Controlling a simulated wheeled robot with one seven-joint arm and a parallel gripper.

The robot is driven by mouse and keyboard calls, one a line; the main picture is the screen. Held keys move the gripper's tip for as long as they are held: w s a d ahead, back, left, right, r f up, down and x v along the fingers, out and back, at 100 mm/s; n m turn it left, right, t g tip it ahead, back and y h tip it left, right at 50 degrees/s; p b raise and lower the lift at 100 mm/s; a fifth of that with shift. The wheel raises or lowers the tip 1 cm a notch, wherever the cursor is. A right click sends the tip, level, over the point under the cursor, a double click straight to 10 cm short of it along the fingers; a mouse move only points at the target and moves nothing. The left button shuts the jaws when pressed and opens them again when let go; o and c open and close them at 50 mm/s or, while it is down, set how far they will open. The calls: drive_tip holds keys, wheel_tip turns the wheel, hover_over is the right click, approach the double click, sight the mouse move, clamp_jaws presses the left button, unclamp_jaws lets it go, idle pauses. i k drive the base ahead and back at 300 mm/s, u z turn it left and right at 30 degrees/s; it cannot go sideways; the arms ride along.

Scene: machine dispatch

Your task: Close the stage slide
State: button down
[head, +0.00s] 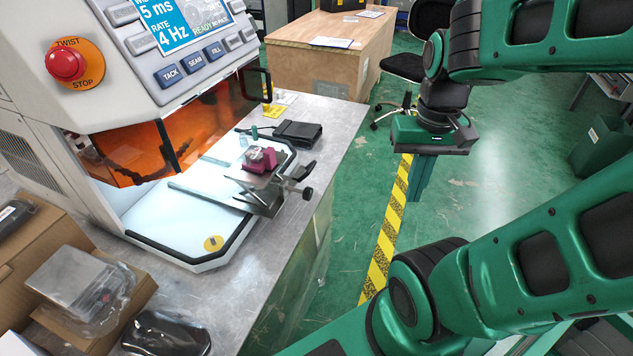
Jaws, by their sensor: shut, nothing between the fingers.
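The stage slide (258,199) is a grey metal carriage at the right front edge of the machine's white tray (165,212), pulled out on its rails. A magenta fixture with a small metal part (262,160) sits on top of it. A black handle and knob (307,192) stick out at its right end, over the bench edge. My gripper (418,190) hangs to the right of the slide, over the floor, pointing down and apart from it. Its green fingers are together and hold nothing. The rails' inner ends lie towards the machine's orange window.
The laser machine (150,60) with its orange window (165,140) stands left of the slide. A black wallet-like item (298,133) lies behind the slide on the metal bench (335,125). A cardboard box (50,265) is at front left. Floor between bench and gripper is clear.

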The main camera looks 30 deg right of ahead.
sight(266, 203)
drive_tip(key=z, duration=0.4)
drive_tip(key=k, duration=1.65)
drive_tip(key=u, duration=0.95)
drive_tip(key=i, duration=1)
